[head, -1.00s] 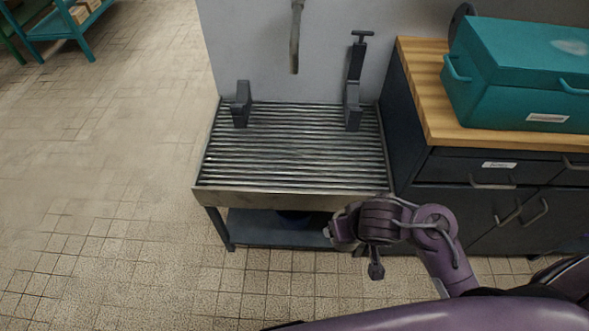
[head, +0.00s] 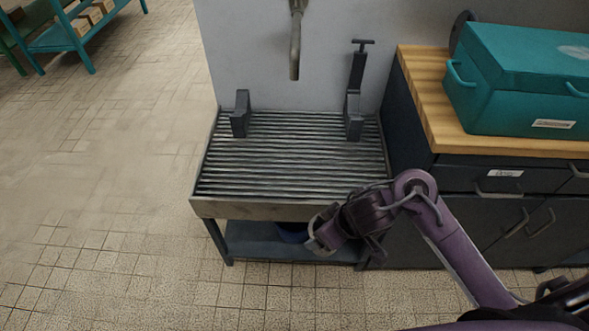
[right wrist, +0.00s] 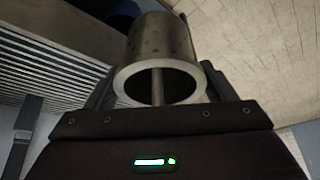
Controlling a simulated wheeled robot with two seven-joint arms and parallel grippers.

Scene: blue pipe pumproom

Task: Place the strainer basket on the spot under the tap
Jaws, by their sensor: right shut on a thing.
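The strainer basket (right wrist: 160,55) is a grey metal cylinder with small holes and an open ringed end, seen in the right wrist view. My right gripper (right wrist: 158,88) is shut on it. In the head view my right gripper (head: 325,232) is low in front of the slatted stand's front edge, and the basket is hard to make out there. The tap (head: 295,50) hangs from the wall over the back of the slatted stand (head: 290,208). The slats (head: 285,160) under the tap are bare. My left gripper is not in view.
A grey block (head: 240,115) and a clamp-like post (head: 355,100) stand at the back of the slats. A wooden-topped cabinet (head: 425,100) with a teal box (head: 525,80) is close on the right. A dark blue object (head: 292,233) is on the lower shelf.

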